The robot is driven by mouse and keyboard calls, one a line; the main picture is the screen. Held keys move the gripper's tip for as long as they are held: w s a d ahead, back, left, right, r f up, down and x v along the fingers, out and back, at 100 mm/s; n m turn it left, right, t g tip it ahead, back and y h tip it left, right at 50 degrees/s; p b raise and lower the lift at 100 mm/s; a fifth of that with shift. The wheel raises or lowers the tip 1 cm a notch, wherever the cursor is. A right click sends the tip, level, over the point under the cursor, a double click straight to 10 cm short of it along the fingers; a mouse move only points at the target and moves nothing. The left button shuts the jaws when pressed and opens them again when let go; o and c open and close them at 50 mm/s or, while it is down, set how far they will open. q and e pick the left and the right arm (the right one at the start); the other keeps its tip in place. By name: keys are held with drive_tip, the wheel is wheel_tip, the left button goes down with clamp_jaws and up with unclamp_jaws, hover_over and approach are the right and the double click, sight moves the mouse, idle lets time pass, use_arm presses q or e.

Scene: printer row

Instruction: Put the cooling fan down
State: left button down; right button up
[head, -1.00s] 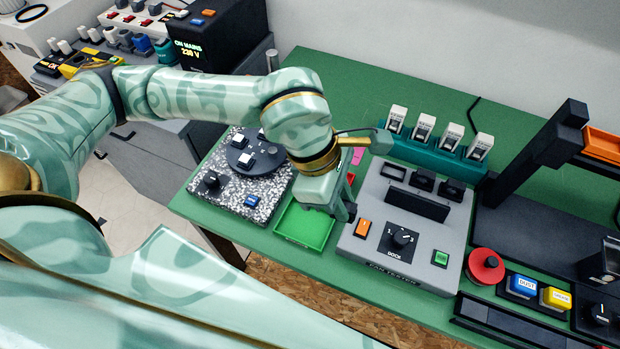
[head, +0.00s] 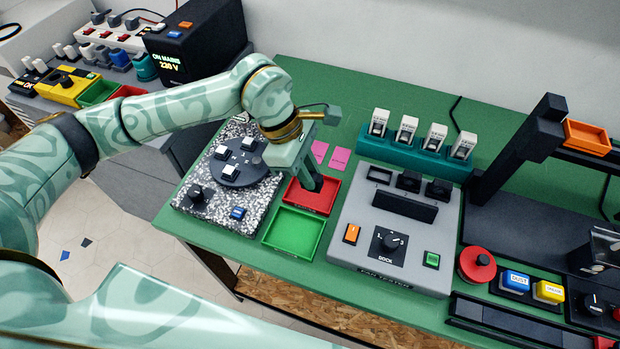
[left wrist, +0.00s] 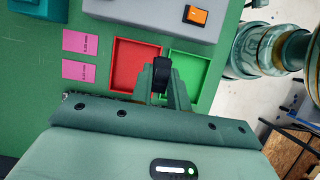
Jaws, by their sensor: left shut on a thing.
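In the left wrist view the left gripper (left wrist: 163,84) is shut on a small black thing, which I take to be the cooling fan (left wrist: 161,70). It shows edge-on between the fingertips, by the border of the red tray (left wrist: 124,65) and the green tray (left wrist: 187,68). I cannot tell whether the fan touches a tray. In the head view it is mostly hidden by the fingers. My right gripper is not in view.
The green tray (head: 291,233) looks empty. The grey fan tester (head: 395,232) stands close on the right, a speckled plate with a dark dial (head: 206,206) on the left. Two pink notes (head: 340,158) lie behind. A teal rack (head: 416,158) holds several white modules.

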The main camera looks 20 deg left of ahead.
use_arm(q)
drive_tip(key=w+f, duration=0.2)
drive_tip(key=f, duration=0.1)
drive_tip(key=w+a+f+b, duration=0.1)
drive_tip(key=w+f, duration=0.1)
drive_tip(key=shift+f, duration=0.1)
drive_tip(key=shift+w+a+f+b, duration=0.1)
drive_tip(key=shift+f+b, duration=0.25)
drive_tip(key=shift+f, duration=1.4)
drive_tip(key=shift+f, duration=0.1)
drive_tip(key=c, duration=1.3)
unclamp_jaws()
drive_tip(key=shift+c, duration=0.2)
drive_tip(key=shift+r, duration=0.35)
drive_tip(key=p+v, duration=0.1)
drive_tip(key=v, duration=1)
drive_tip(key=shift+a+r+p, duration=0.25)
drive_tip(key=shift+p, duration=0.1)
